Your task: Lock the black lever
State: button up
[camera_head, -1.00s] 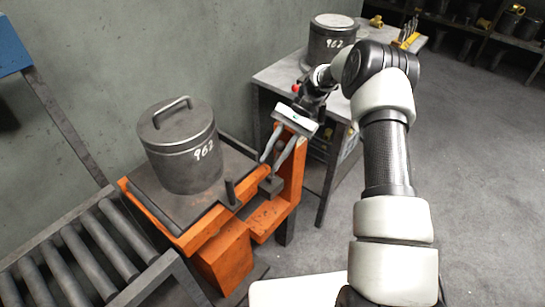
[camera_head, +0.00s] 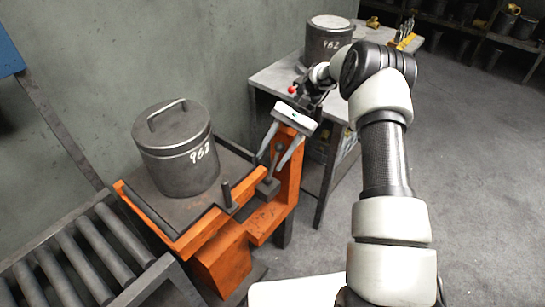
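An orange fixture (camera_head: 223,262) stands left of centre. A dark lever (camera_head: 275,160) rises from a black block on the right part of the fixture, beside the orange upright. My gripper (camera_head: 269,164) points down in front of that upright, with its two grey fingers spread apart. The lever shows between the fingers in the picture; I cannot tell whether either finger touches it. A short black post (camera_head: 227,194) stands on the fixture's near edge.
A roller conveyor (camera_head: 82,255) adjoins at left. A grey table (camera_head: 275,80) behind carries another canister (camera_head: 329,42). Shelves line the back right; the floor at right is clear.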

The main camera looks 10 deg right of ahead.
jog(key=shift+s+f, duration=0.1)
jog(key=shift+f, duration=0.05)
jog(key=v, duration=1.2)
